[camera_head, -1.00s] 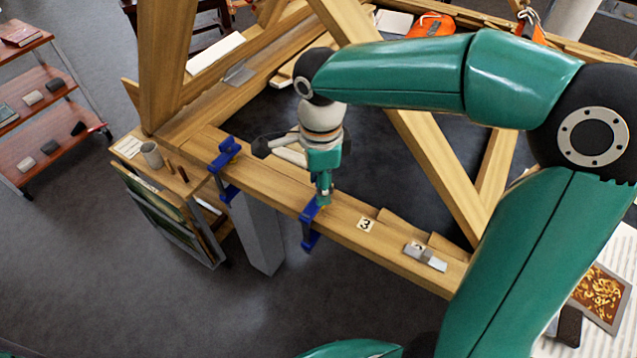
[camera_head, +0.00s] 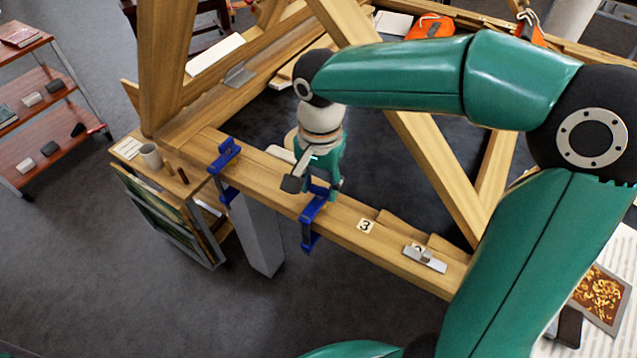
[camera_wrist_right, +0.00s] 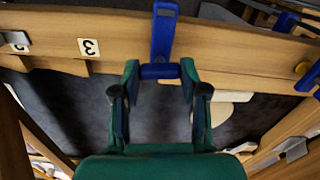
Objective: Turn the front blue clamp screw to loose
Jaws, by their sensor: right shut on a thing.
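The front blue clamp (camera_head: 312,222) grips the wooden beam (camera_head: 268,177), left of the number 3 tag. It also shows in the right wrist view (camera_wrist_right: 163,40), with a blue crosspiece between the fingertips. My right gripper (camera_head: 325,188) is over the clamp's upper end, pointing down and shut on its screw. In the wrist view my right gripper (camera_wrist_right: 160,72) has one finger at each end of the crosspiece. The screw itself is mostly hidden by the gripper in the head view. My left gripper is not in view.
A second blue clamp (camera_head: 225,160) sits farther left on the beam. A metal piece (camera_head: 425,258) lies on the beam at right. Diagonal timbers (camera_head: 435,165) rise behind. A small cart with a cup (camera_head: 151,156) stands left; floor in front is clear.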

